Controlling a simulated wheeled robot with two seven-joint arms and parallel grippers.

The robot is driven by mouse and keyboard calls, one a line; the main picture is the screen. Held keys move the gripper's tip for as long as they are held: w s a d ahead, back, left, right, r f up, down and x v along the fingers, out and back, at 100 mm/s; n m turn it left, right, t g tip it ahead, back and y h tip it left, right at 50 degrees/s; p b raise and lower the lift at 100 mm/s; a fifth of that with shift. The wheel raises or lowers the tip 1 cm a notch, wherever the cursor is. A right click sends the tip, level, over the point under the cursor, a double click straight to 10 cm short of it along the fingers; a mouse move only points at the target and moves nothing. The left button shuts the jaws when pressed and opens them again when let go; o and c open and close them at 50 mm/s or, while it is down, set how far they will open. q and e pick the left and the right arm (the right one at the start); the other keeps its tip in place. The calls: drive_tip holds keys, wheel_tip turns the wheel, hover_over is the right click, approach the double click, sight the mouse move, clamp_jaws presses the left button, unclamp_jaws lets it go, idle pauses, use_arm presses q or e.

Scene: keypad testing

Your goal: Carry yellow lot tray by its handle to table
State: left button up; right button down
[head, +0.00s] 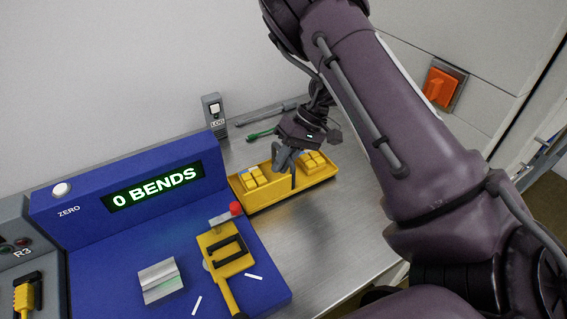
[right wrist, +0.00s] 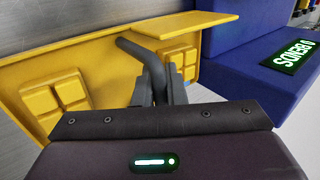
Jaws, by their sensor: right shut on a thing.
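The yellow lot tray (head: 262,204) rests on the metal table (head: 330,232), just right of the blue machine. It also shows in the right wrist view (right wrist: 95,65). Yellow keypads lie in it on both sides of a dark arched handle (right wrist: 143,52). My right gripper (head: 287,160) reaches down over the tray's middle and is shut on the handle. In the right wrist view my fingers (right wrist: 158,85) close around the handle. I cannot tell whether the tray's underside touches the table. My left gripper is not in view.
The blue bend tester (head: 120,215) with a "0 BENDS" display stands left of the tray. Its yellow lever fixture (head: 222,248) has a red knob (head: 236,208). A grey LOG box (head: 214,112) and a green-tipped tool (head: 262,134) lie behind. Bare table lies in front of the tray.

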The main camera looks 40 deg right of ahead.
drive_tip(key=shift+w+f, duration=0.1)
drive_tip(key=shift+f, duration=0.25)
drive_tip(key=c, duration=1.5)
unclamp_jaws()
